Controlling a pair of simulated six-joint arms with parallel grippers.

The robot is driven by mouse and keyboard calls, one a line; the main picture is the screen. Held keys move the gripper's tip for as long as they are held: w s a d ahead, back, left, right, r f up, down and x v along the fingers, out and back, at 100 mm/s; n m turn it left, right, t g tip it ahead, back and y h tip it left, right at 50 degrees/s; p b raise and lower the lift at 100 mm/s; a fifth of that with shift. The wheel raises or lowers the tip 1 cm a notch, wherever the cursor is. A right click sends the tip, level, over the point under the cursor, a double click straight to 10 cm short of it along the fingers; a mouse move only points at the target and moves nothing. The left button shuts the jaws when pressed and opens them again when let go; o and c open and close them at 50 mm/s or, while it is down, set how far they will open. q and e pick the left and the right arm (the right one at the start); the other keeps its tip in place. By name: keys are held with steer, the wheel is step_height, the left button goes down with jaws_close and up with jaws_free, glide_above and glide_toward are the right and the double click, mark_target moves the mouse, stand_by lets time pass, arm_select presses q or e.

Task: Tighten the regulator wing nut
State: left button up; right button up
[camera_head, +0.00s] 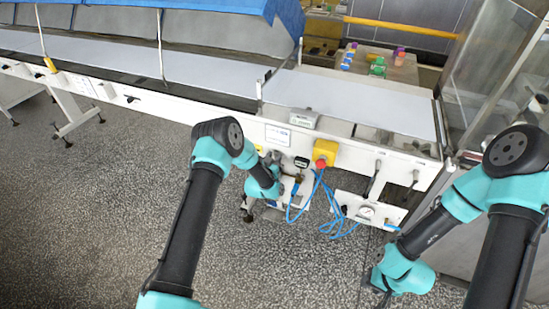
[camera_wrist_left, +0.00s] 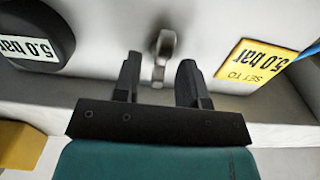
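A small metal wing nut (camera_wrist_left: 162,55) sticks out from a pale panel in the left wrist view. My left gripper (camera_wrist_left: 158,78) is open, with its two black fingers on either side of the wing nut's lower part; I see gaps and no clear contact. A yellow label (camera_wrist_left: 256,64) reading "SET TO 5.0 bar" is to the right, and a black round readout (camera_wrist_left: 32,40) showing "5.0 bar" is to the left. In the head view my left gripper (camera_head: 274,160) is at the machine's front, and the wing nut cannot be made out. My right gripper (camera_head: 382,291) hangs low at right, its fingers too small to judge.
A yellow box with a red button (camera_head: 325,154) sits right of my left gripper. Blue hoses (camera_head: 318,205) loop below it. A lower panel with a round gauge (camera_head: 367,211) stands between the arms. The conveyor belt (camera_head: 350,98) lies behind; open floor is in front.

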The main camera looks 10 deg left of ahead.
arm_select(q)
steer(key=shift+w, duration=0.2)
jaws_close()
stand_by(0.3)
